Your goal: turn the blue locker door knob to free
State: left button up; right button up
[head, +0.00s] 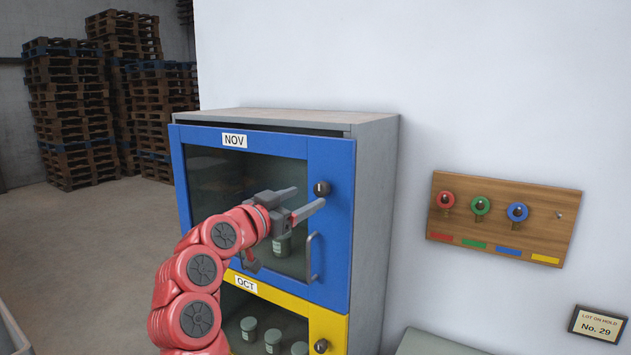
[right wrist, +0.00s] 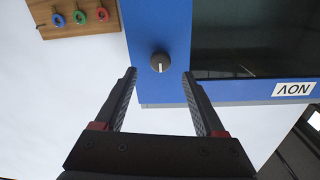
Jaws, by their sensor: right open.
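The blue locker door (head: 332,235), labelled NOV, has a dark window and a round dark knob (head: 322,188) near its upper right corner. The knob also shows in the right wrist view (right wrist: 160,62), with a pale mark on its face pointing down in that picture. My right gripper (head: 309,197) is open and empty in front of the door. In the right wrist view its fingertips (right wrist: 160,74) stand apart on either side of the knob's line, with the knob just beyond them. I cannot tell any contact. My left gripper is not in view.
A grey bar handle (head: 313,257) stands out below the knob. The yellow OCT door (head: 328,325) with its own knob is underneath. Pallets are stacked far left.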

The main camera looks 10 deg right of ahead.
aim_at(319, 191)
jog(key=p+x, duration=0.1)
jog(key=x, duration=0.3)
jog(key=shift+w+d+r, duration=0.1)
jog(key=shift+w, duration=0.05)
jog(key=shift+w+d+p, duration=0.3)
jog(key=shift+w+d, duration=0.05)
grip_shut()
